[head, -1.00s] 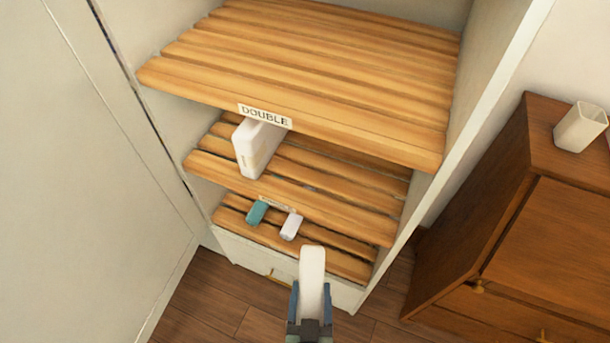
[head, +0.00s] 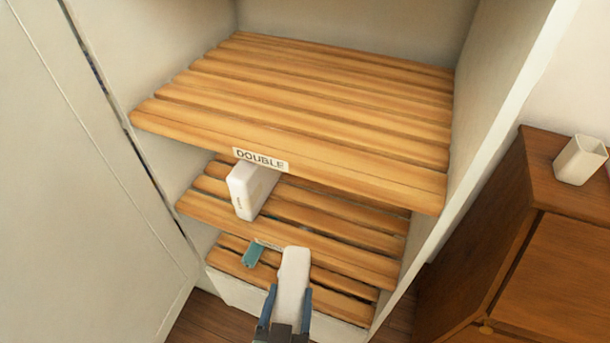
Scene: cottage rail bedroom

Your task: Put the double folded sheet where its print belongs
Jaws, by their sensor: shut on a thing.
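My gripper (head: 287,312) is shut on a white folded sheet (head: 293,275), which stands up from the jaws in front of the lower shelves. No print on the held sheet can be read. The top slatted shelf (head: 310,95) has a label reading DOUBLE (head: 260,160) on its front edge and is bare. My gripper and the sheet are lower in the picture than that shelf, apart from it. Another white folded item (head: 250,190) with small unreadable print stands on the middle shelf (head: 340,229), at its left.
A small teal item (head: 252,255) lies on the lowest shelf (head: 340,298). The middle shelf's label is mostly hidden. White cabinet walls close both sides. A brown dresser (head: 520,240) with a white cup (head: 579,160) stands at right.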

